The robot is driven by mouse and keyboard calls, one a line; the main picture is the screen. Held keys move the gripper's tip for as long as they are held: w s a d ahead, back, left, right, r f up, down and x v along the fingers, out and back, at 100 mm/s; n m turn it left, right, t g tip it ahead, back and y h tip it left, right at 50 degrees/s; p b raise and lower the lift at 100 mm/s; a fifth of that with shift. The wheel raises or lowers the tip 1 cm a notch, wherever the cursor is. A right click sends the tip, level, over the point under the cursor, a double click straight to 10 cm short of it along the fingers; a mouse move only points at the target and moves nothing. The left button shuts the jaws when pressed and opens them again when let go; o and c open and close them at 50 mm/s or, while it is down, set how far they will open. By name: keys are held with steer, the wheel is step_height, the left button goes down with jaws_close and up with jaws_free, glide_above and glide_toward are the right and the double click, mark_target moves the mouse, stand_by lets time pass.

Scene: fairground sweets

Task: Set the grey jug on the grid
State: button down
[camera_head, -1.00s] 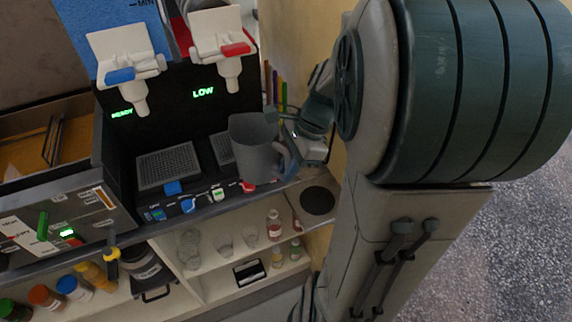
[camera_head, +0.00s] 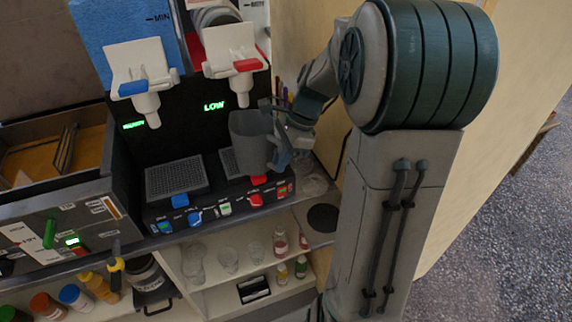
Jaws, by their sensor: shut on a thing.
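The grey jug (camera_head: 249,142) is upright in front of the black dispenser machine, below the red-lever tap. My gripper (camera_head: 284,150) is shut on the jug's handle, on its right side. The right grid (camera_head: 228,162) is partly hidden behind the jug. The left grid (camera_head: 176,177) lies bare under the blue-lever tap. I cannot tell whether the jug's base touches the right grid or hangs just above it.
The blue-lever tap (camera_head: 143,84) and red-lever tap (camera_head: 235,62) overhang the grids. Knobs and switches (camera_head: 195,217) line the machine's front edge. A shelf below holds glasses (camera_head: 228,260) and small bottles (camera_head: 281,240). A wooden panel (camera_head: 310,40) stands behind my arm.

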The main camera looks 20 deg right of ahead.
mark_target(270, 158)
steer(key=shift+w+f+p, duration=0.15)
steer(key=shift+w+p, duration=0.1)
steer(key=shift+w, duration=0.9)
steer(key=shift+w+f+p, duration=0.15)
steer(key=shift+w+p, duration=0.1)
steer(key=shift+w, duration=0.85)
steer(key=shift+s+a+f, duration=0.1)
steer(key=shift+a+f, duration=0.05)
steer(key=shift+f, duration=0.1)
steer(key=c, duration=1.3)
jaws_free()
